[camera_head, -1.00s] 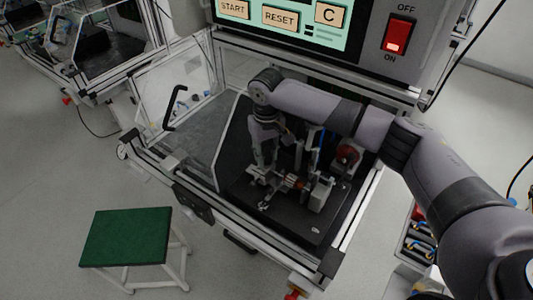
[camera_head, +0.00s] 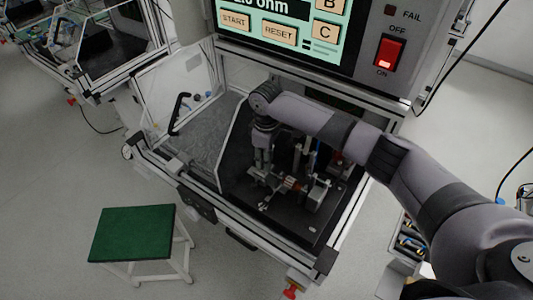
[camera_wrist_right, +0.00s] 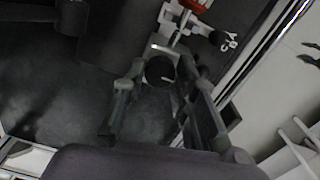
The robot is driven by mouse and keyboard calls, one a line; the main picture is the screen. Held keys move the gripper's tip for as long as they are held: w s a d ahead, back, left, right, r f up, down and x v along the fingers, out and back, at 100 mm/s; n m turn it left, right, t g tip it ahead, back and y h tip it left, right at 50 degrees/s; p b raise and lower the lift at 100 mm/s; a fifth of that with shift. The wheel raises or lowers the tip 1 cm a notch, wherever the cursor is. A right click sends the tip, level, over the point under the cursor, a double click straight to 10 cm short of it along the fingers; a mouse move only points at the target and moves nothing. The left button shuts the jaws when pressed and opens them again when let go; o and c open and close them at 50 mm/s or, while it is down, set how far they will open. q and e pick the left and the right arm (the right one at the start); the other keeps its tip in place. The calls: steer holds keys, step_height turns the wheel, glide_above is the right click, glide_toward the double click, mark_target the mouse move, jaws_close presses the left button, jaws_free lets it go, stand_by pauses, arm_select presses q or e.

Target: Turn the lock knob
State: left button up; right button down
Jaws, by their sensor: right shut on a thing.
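The lock knob (camera_wrist_right: 160,71) is a dark round knob with a pale mark at its edge, seen in the right wrist view. My right gripper (camera_wrist_right: 161,78) has one finger on each side of it and is shut on it. In the head view my right gripper (camera_head: 261,168) points down inside the test station, left of the clamped part with a reddish section (camera_head: 291,184). The knob is hard to make out there behind the gripper. My left gripper is not in view.
The station's black base plate (camera_head: 300,227) has a metal frame around it. A clear door (camera_head: 178,75) with a black handle stands open at left. Above is a control panel with a red switch (camera_head: 388,53). A green-topped stool (camera_head: 132,233) stands on the floor at front left.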

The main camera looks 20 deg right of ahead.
steer(key=n+p, duration=0.1)
steer(key=n, duration=0.3)
steer(key=shift+r+n, duration=0.1)
steer(key=shift+n, duration=0.2)
steer(key=n, duration=0.4)
steer(key=shift+p, duration=0.3)
steer(key=c, duration=1.3)
jaws_free()
step_height(320, 180, up, 12)
steer(key=shift+f, duration=0.1)
